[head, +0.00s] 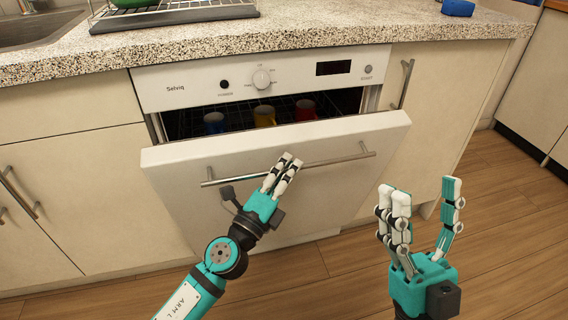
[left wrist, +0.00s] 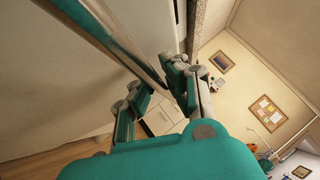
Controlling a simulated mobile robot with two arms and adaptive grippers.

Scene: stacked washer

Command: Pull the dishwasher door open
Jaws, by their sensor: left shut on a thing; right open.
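The white dishwasher door (head: 190,166) is partly open, its top edge tilted out from the control panel (head: 300,78). A metal bar handle (head: 335,160) runs across its upper front. My left gripper (head: 282,172) is shut on the handle near its middle. In the left wrist view the handle (left wrist: 115,38) runs down between the fingers of this gripper (left wrist: 155,88); the exact finger contact is partly hidden. My right gripper (head: 423,200) is open and empty, to the right of the door and apart from it.
Blue (head: 214,122), yellow (head: 265,115) and red (head: 305,110) cups stand on the rack inside. A speckled counter (head: 300,38) with a dish rack (head: 175,14) lies above. Cabinets flank the dishwasher. Wooden floor (head: 325,275) in front shows free room.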

